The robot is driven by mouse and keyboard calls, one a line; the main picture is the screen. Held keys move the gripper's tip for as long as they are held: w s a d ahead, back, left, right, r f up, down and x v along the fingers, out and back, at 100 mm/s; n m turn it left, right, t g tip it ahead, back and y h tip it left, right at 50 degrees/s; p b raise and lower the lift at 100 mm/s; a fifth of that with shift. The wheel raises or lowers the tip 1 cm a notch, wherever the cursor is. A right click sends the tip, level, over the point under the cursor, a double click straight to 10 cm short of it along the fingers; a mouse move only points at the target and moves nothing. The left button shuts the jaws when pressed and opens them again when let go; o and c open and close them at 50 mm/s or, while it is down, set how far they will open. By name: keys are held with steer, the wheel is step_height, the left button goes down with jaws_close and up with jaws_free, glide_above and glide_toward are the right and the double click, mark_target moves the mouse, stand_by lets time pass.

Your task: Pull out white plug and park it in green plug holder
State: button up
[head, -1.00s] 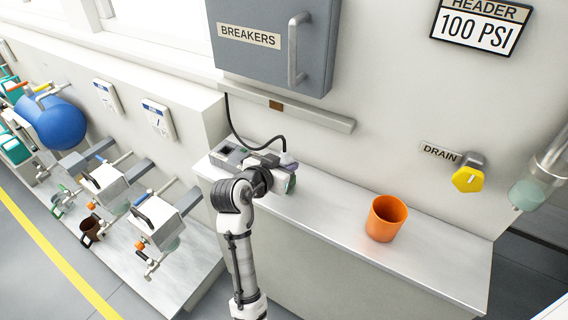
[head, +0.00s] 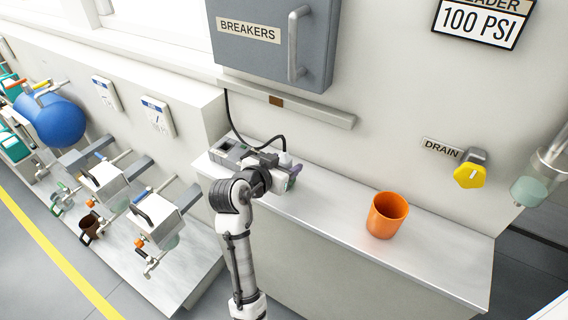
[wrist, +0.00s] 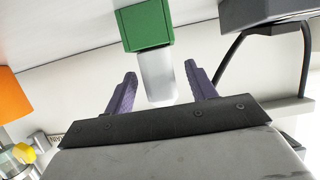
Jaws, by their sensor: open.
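The white plug (wrist: 158,80) stands with one end in the green plug holder (wrist: 147,28), as the wrist view shows it. In the head view my gripper (head: 290,172) is at the counter's back left and hides most of the green holder.
A grey device (head: 230,150) sits beside the holder on the counter (head: 330,205). The black cable (head: 233,125) hangs from the wall rail and loops close by. An orange cup (head: 386,216) stands to the right, with bare counter between. The breaker box (head: 275,40) is above.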

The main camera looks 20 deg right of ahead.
steer(key=b+v, duration=0.1)
steer(key=v, duration=1.2)
steer(key=shift+r+b, duration=0.15)
steer(key=shift+b, duration=0.2)
steer(key=shift+s+a, duration=0.1)
steer(key=shift+a, duration=0.05)
